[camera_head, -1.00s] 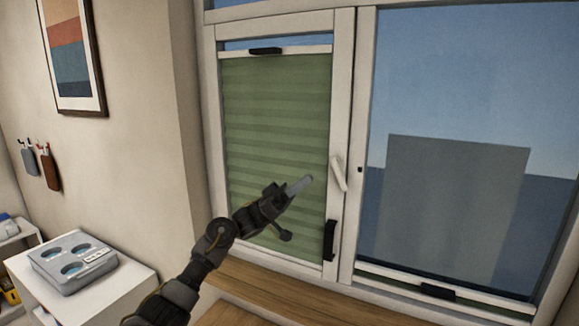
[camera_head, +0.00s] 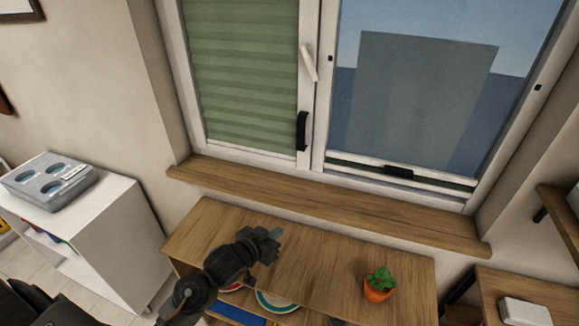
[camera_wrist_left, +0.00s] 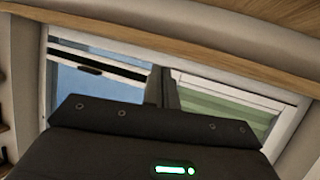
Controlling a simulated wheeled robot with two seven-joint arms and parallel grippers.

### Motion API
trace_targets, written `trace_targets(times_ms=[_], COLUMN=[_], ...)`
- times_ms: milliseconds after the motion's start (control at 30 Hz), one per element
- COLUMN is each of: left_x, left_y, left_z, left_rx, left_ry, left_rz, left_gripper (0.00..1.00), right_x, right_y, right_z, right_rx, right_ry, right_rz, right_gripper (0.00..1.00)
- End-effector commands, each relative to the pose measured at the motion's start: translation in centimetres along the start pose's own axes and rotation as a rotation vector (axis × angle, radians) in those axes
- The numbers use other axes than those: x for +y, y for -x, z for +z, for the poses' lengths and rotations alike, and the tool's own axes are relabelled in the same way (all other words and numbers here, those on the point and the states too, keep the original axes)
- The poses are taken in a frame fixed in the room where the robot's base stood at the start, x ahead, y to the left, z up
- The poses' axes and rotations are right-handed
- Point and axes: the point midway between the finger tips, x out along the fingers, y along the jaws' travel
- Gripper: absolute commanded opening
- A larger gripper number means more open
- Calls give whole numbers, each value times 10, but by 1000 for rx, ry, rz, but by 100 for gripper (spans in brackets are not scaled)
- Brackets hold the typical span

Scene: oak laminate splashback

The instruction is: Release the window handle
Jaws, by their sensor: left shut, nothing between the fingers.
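The white window handle (camera_head: 309,63) sits on the frame post between the green-blind sash (camera_head: 245,75) and the right pane. It slants, its lower end leaning right, and nothing touches it. My left gripper (camera_head: 275,233) is shut and empty, well below the handle, over the wooden shelf unit in front of the window. In the left wrist view its dark fingers (camera_wrist_left: 161,87) are together, with the window behind them. The handle cannot be made out in that view. My right gripper is not in view.
A wooden sill (camera_head: 330,204) runs below the window. The shelf unit's top (camera_head: 330,258) holds a potted plant (camera_head: 378,284) at right. A black grip (camera_head: 302,130) is low on the left sash. A white cabinet (camera_head: 105,225) with a grey device stands at left.

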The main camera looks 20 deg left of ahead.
Motion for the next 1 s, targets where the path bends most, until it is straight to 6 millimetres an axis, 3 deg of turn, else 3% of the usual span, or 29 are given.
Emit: trace_targets(times_ms=[100, 400, 533, 667, 867, 1000], left_x=[5, 19, 26, 30, 29, 27], left_y=[33, 118, 144, 147, 130, 118], left_z=[51, 160, 211, 265, 332, 389], left_rx=[-176, -597, -763, -869, -925, -950], left_ry=[-16, -42, -46, -47, -50, -52], left_rz=[-56, -106, -95, -81, -71, -67], left_gripper=[0, 0, 0, 0, 0, 0], right_x=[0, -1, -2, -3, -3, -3], right_y=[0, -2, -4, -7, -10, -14], right_z=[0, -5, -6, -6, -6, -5], right_rx=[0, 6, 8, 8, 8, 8], right_ry=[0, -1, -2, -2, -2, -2], right_rz=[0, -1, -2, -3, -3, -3], right_gripper=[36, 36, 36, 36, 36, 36])
